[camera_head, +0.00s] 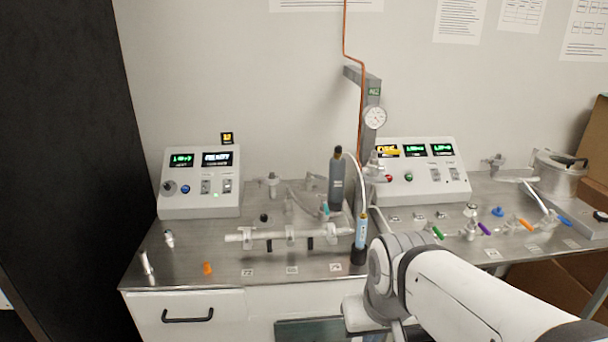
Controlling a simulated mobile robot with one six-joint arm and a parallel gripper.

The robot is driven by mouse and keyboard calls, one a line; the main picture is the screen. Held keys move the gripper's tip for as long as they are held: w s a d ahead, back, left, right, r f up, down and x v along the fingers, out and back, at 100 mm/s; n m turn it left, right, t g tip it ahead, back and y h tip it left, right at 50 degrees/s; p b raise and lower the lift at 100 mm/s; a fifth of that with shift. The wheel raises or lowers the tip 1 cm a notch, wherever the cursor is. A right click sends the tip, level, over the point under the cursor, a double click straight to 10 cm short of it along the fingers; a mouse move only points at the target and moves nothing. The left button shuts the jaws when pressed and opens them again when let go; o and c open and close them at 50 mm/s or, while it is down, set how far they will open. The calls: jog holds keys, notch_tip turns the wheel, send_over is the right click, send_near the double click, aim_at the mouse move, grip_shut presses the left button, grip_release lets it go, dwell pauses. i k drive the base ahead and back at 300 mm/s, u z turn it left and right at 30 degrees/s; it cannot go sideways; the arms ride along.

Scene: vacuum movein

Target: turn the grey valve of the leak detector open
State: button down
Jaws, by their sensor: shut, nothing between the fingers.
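I cannot tell for sure which part is the grey valve of the leak detector. A small grey fitting (271,180) stands at the back of the bench, right of the left console. A similar grey fitting (495,161) stands at the far right. No handle position can be read on either. Two light grey consoles with lit displays stand on the bench, a left console (198,202) and a right console (425,186). My arm enters from the lower right, and its wrist is in front of the bench's middle. My gripper's fingers are not visible.
A glass manifold (290,236) lies across the middle of the metal bench (225,258). A dark grey cylinder (336,180) and a blue-labelled tube (361,232) stand near it. Coloured valve handles, green (437,232) and purple (484,228) among them, line the right.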

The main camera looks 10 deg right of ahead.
aim_at(309, 174)
jog(key=u, duration=0.05)
jog(key=i, duration=1)
jog(key=z, duration=0.05)
